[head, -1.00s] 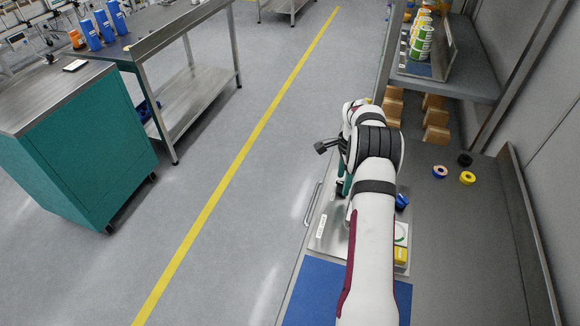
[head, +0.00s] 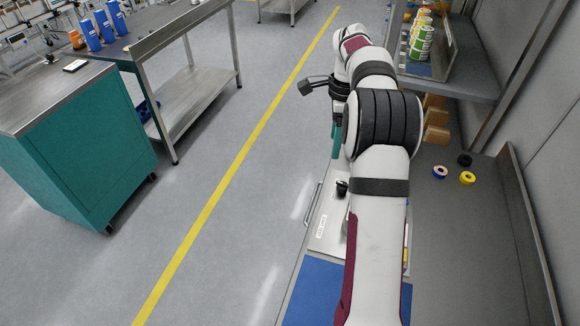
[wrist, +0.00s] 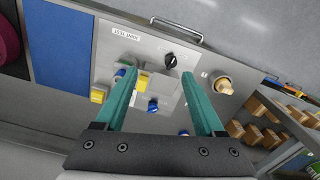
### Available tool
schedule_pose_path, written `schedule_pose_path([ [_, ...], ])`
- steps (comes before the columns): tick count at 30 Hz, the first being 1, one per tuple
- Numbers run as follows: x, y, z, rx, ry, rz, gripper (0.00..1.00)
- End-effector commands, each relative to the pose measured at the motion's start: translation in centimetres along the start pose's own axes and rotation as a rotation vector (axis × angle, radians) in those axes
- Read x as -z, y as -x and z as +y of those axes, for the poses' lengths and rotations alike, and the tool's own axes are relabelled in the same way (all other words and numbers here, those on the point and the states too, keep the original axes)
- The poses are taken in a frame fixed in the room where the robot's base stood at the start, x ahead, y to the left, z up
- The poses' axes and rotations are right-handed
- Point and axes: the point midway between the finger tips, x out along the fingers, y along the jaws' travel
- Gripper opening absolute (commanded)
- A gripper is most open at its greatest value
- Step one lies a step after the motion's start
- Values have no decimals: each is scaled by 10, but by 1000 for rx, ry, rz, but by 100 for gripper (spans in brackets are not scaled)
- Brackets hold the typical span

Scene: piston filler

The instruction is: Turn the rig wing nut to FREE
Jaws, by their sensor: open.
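The rig is a pale metal panel (wrist: 108,57) with a label and several fittings. A black knob with a pointed top (wrist: 171,61) sits between my fingertips in the wrist view, apart from them as far as I can tell. A brass-coloured fitting (wrist: 222,86) stands right of the right finger. A blue fitting (wrist: 152,105) shows between the fingers. I cannot tell for sure which fitting is the wing nut, and FREE is not readable. My gripper (wrist: 159,76) is open and empty, with teal fingers over the panel. In the head view my arm hides much of the rig (head: 318,240).
Yellow blocks (wrist: 98,95) sit on the panel. A metal handle (wrist: 177,29) runs along its edge. A blue mat (head: 312,290) lies beside the rig. Tape rolls (head: 467,178) lie on the bench to the right. Cardboard boxes (head: 436,134) stand under the shelf.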

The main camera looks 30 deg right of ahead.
Motion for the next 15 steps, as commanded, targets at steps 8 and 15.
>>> schedule_pose_path([
  [8, -46, 33, 55, -3, 282, -23, 71],
  [15, -76, 51, 112, -6, 522, -44, 71],
])
